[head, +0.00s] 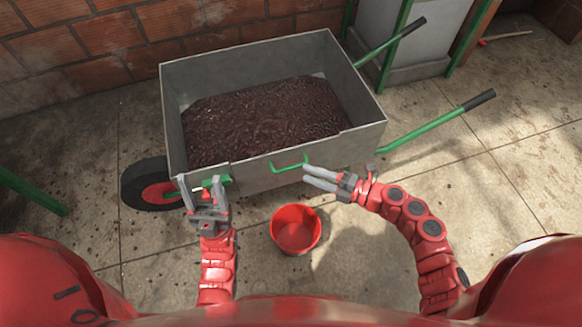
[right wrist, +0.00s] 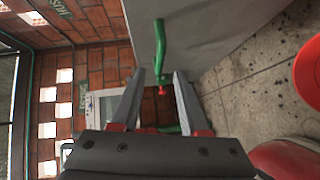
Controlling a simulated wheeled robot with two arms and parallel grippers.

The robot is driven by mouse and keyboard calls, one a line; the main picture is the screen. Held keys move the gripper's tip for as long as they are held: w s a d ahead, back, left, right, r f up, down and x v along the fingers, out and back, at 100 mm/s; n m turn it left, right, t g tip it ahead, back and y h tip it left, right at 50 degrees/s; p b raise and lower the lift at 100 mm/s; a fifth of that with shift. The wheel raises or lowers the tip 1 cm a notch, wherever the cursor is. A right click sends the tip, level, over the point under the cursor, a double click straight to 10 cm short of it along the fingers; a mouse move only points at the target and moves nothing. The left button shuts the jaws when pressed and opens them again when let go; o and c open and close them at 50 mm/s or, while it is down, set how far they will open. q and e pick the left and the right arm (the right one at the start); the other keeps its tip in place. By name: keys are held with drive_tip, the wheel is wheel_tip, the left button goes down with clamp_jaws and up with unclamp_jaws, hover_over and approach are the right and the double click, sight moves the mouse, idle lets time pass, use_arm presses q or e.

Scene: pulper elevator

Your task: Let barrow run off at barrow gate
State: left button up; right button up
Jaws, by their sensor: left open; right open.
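The barrow (head: 352,108) is a grey metal tub filled with dark brown wet pulp (head: 262,120). Its near wall has a gate panel (head: 262,178) with a green bar handle (head: 289,166) and a green latch (head: 217,182) near the left end. My left gripper (head: 203,184) is open at the latch; contact cannot be told. My right gripper (head: 306,174) is open, its fingertips just right of the bar handle.
A red bucket (head: 297,229) stands on the floor below the gate, between my arms. The barrow's black wheel (head: 152,184) is at left. Its green shafts with black grips (head: 478,100) extend right. A brick wall (head: 105,40) stands behind. Concrete floor is clear at right.

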sight(291, 167)
drive_tip(key=x, duration=0.7)
drive_tip(key=shift+c, duration=0.2)
drive_tip(key=shift+d, duration=0.1)
clamp_jaws()
drive_tip(key=shift+b, duration=0.3)
idle(0.7)
